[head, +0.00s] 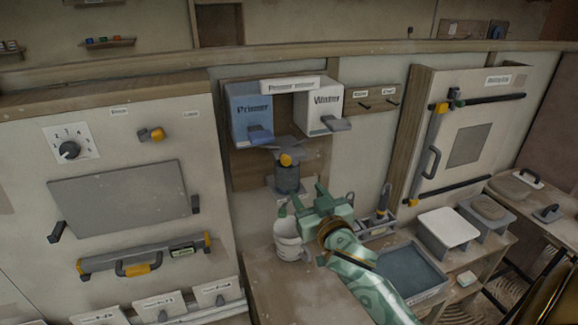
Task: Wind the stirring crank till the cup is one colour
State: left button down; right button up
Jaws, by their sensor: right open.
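A station with a blue Primer box (252,110) and a white Water box (317,108) hangs on the wall. Below and between them, a small crank with a yellow knob (286,160) sits directly above a dark grey cup (287,179). The colour inside the cup cannot be seen. My right gripper (303,200) is open, just below and to the right of the cup. Its fingers point up and left, apart from the knob, with nothing seen between them. My left gripper is not in view.
A dark tray (402,273) and a tool caddy (374,229) lie to the right. A grey-panelled board with a yellow-ended bar (145,256) is at left.

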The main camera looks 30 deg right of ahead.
aim_at(287, 163)
jog(key=x, duration=1.3)
jog(key=shift+w+d+f, duration=0.1)
jog(key=shift+w+d, duration=0.05)
jog(key=shift+w, duration=0.15)
jog(key=c, duration=1)
